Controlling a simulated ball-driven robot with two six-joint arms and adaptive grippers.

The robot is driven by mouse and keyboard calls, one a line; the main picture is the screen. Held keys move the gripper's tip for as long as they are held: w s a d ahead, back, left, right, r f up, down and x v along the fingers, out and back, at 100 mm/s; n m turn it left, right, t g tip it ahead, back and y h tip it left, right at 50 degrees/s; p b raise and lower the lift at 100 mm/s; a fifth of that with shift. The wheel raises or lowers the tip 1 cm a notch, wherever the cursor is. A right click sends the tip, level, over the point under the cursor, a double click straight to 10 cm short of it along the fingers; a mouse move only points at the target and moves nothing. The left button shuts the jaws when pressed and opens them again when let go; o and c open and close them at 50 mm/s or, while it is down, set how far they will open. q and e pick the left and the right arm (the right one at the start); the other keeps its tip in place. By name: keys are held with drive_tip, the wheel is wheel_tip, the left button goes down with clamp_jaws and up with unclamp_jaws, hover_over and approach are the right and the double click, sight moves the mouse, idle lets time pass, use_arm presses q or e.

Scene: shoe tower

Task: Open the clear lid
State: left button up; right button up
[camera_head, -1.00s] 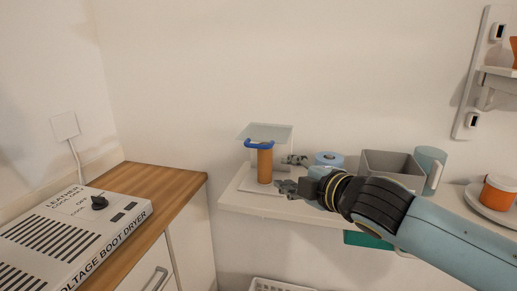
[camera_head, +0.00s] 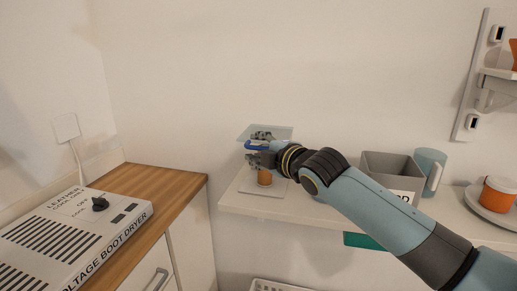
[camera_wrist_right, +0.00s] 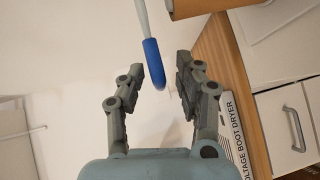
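The clear lid (camera_head: 284,131) is a thin see-through panel above a white base (camera_head: 262,190) at the left end of the wall shelf. A blue handle (camera_head: 252,146) runs along its front side; its blue bar also shows in the right wrist view (camera_wrist_right: 154,64). An orange-brown cylinder (camera_head: 265,179) stands under the lid, partly hidden by my right gripper (camera_head: 262,148). In the wrist view the right gripper (camera_wrist_right: 160,76) is open, with the blue bar's end between its fingertips and visible gaps at the sides. My left gripper is not in view.
A grey bin (camera_head: 386,160) and a pale blue mug (camera_head: 430,170) stand farther right on the shelf (camera_head: 330,212). An orange cup (camera_head: 497,195) sits on a plate at the right edge. The boot dryer (camera_head: 70,235) lies on the wooden counter at left.

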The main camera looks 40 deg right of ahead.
drive_tip(key=shift+c, duration=0.4)
clamp_jaws()
